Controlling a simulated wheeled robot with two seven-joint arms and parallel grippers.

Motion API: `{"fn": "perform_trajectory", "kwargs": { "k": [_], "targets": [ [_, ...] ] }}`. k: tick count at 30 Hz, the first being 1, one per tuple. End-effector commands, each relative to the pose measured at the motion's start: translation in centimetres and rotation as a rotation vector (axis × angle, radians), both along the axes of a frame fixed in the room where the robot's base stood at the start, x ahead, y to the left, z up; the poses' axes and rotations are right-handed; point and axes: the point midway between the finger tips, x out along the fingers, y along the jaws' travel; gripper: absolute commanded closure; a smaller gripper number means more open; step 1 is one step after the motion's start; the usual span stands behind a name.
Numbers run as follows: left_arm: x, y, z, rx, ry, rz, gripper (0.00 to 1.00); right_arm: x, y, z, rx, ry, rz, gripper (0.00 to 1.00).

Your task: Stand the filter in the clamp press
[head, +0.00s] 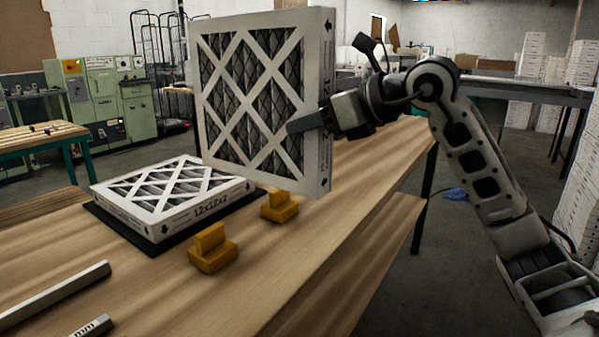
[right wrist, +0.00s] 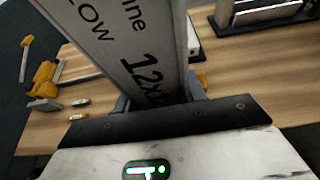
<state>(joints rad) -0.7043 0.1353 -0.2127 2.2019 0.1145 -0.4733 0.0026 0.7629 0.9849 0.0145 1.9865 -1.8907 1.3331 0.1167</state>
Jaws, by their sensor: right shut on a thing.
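My right gripper (head: 307,123) is shut on the right side edge of a pleated filter (head: 262,90) with a white lattice frame. The filter is upright, held in the air above the wooden bench. Its printed edge fills the upper middle of the right wrist view (right wrist: 125,45), with the fingers (right wrist: 160,102) on either side. Two orange blocks (head: 213,252) (head: 280,207) stand on the bench below and in front of the filter, apart from it. I cannot tell for certain which fixture is the clamp press. My left gripper is not in view.
A second filter (head: 178,192) lies flat on a black mat (head: 122,230) on the bench (head: 290,255). Metal bars (head: 55,294) lie at the near left. Orange and grey parts (right wrist: 43,80) show left in the wrist view. The bench's near middle is clear.

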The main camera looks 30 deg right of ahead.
Motion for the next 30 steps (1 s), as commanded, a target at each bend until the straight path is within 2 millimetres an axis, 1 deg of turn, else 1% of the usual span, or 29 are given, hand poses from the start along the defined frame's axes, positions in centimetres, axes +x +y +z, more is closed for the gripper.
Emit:
{"fn": "perform_trajectory", "kwargs": {
  "k": [1, 4, 9, 11, 12, 15, 18, 25, 30],
  "targets": [
    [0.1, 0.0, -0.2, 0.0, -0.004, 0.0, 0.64, -0.3, 0.8, -1.1, 0.001, -0.001, 0.003, 0.85],
    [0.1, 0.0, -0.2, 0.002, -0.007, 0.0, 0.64, -0.7, 1.6, -2.1, 0.002, -0.002, 0.002, 0.85],
    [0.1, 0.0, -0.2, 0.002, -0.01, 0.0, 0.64, -1.0, 2.4, -3.1, 0.001, -0.004, 0.001, 0.85],
    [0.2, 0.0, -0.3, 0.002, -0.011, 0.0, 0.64, -1.2, 2.8, -3.9, 0.002, -0.002, 0.001, 0.85],
    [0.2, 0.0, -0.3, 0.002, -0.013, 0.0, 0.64, -1.2, 2.7, -4.6, 0.004, 0.001, 0.002, 0.85],
    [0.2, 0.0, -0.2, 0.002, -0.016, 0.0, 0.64, -1.1, 2.7, -5.9, 0.004, 0.001, -0.001, 0.85],
    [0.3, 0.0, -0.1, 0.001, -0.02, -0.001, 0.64, -1.1, 2.6, -6.4, 0.002, -0.002, 0.0, 0.85],
    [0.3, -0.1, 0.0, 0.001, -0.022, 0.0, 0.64, -1.1, 2.6, -6.4, 0.001, -0.004, -0.001, 0.85],
    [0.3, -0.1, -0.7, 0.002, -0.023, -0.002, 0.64, -1.1, 2.6, -7.0, 0.0, -0.004, -0.001, 0.85]
  ]
}}
